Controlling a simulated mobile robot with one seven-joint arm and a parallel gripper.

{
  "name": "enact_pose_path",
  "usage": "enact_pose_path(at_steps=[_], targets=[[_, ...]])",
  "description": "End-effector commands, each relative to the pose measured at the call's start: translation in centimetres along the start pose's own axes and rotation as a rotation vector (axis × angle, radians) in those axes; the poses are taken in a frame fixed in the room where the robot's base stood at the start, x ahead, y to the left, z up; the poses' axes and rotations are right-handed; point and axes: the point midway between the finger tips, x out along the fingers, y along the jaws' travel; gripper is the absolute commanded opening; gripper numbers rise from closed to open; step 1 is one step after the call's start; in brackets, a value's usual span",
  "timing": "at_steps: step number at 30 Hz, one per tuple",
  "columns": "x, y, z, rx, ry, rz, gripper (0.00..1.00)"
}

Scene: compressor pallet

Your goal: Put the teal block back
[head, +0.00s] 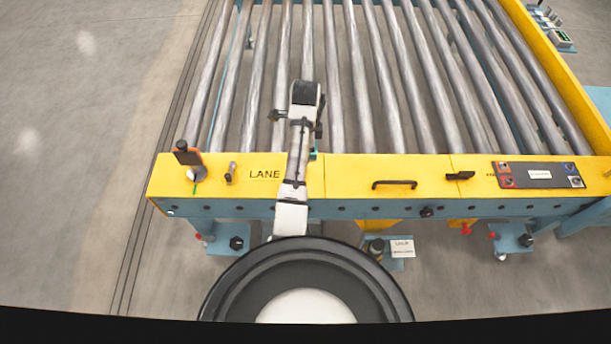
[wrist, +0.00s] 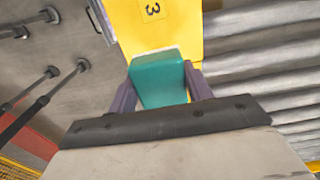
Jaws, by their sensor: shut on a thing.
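The teal block (wrist: 158,80) sits between the two fingers of my gripper (wrist: 160,88) in the wrist view. My gripper is shut on it, with one purple finger on each side. In the head view only a small teal patch of the block (head: 313,153) shows beside my arm, at the inner edge of the yellow rail. My arm hides the gripper fingers there. In the wrist view the block lies over or against the end of a yellow surface (wrist: 165,30) marked 3. I cannot tell whether it touches that surface.
A roller conveyor (head: 360,80) fills the space behind the yellow front rail (head: 350,175). The rail carries a black handle (head: 394,184), a dark button panel (head: 540,175) and an upright orange-and-black device (head: 188,155) at the left. Open floor (head: 80,150) lies to the left.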

Motion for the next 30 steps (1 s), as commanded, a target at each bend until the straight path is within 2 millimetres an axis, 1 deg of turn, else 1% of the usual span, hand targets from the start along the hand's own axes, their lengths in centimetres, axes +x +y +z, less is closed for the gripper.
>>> enact_pose_path(at_steps=[1,3,5,6,9,14,18,21,24,30], targets=[[1.9,0.1,-0.1,0.001,0.001,0.003,0.25],[3.6,0.1,-0.1,0.001,0.001,0.004,0.25],[4.3,0.1,0.0,0.0,0.001,0.004,0.25],[5.1,0.1,0.0,0.0,0.001,0.005,0.25],[6.5,0.1,0.0,-0.001,0.0,0.002,0.25],[7.7,0.0,0.0,-0.001,0.0,0.002,0.25],[9.9,0.1,0.0,0.0,0.0,0.003,0.25],[11.1,0.1,0.0,0.0,0.0,0.002,0.25],[11.6,0.0,0.0,0.0,0.0,0.0,0.25],[11.6,0.0,0.0,0.0,0.0,-0.001,0.25]])
